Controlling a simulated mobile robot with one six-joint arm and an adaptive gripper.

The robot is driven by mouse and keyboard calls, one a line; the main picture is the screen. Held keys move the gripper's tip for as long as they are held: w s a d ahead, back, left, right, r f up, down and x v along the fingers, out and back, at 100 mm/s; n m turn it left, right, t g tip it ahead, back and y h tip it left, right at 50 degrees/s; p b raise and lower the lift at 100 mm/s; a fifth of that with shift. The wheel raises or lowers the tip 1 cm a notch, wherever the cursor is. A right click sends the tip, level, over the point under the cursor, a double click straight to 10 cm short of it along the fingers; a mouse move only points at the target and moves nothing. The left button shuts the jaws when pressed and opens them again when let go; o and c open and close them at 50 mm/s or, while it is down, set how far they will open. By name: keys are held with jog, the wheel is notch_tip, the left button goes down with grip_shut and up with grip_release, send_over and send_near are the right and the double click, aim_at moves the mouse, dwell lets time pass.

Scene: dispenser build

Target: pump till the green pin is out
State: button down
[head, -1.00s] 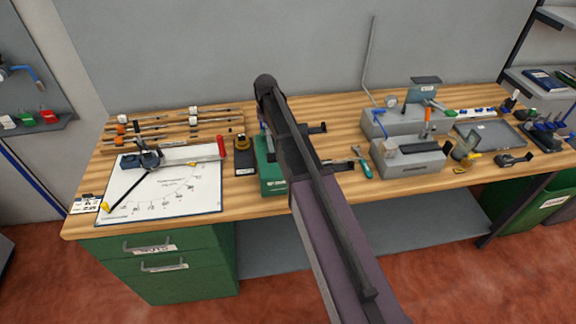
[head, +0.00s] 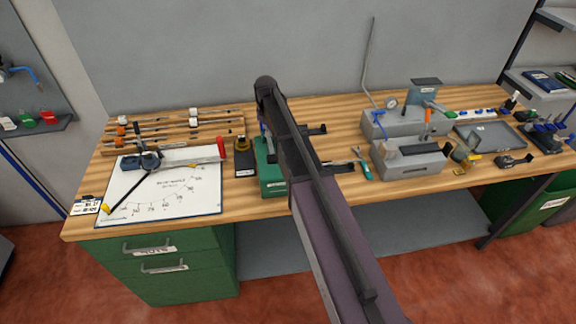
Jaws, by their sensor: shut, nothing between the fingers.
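My arm reaches up from the bottom right across the middle of the bench, and its links hide my gripper. A green box (head: 271,181) stands near the bench's front edge, partly behind my arm. A small blue part (head: 262,130) shows above it beside my arm. I cannot make out a green pin on the box; its right side and part of its top are hidden. Whether my gripper touches the box cannot be seen.
Left of the box are a dark bottle-like item (head: 243,160), a white drawing board (head: 195,203) and racked rods. To the right are a green-handled tool (head: 366,170), grey blocks (head: 412,163), a gauge (head: 391,104) and a grey tray (head: 492,139). Dark pieces (head: 318,129) stick out beside my arm.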

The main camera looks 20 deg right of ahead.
jog(key=shift+f, duration=0.1)
dwell(0.3)
jog(key=shift+s+f+b, duration=0.15)
jog(key=shift+f+b, duration=0.4)
jog(key=shift+b, duration=0.25)
jog(key=shift+s, duration=0.2)
jog(key=shift+r, duration=0.25)
jog(key=shift+w+r+p, duration=0.3)
jog(key=shift+r+p, duration=0.3)
jog(key=shift+p, duration=0.4)
jog(key=shift+f, duration=0.15)
jog(key=shift+f+b, duration=0.1)
jog(key=shift+b, duration=0.2)
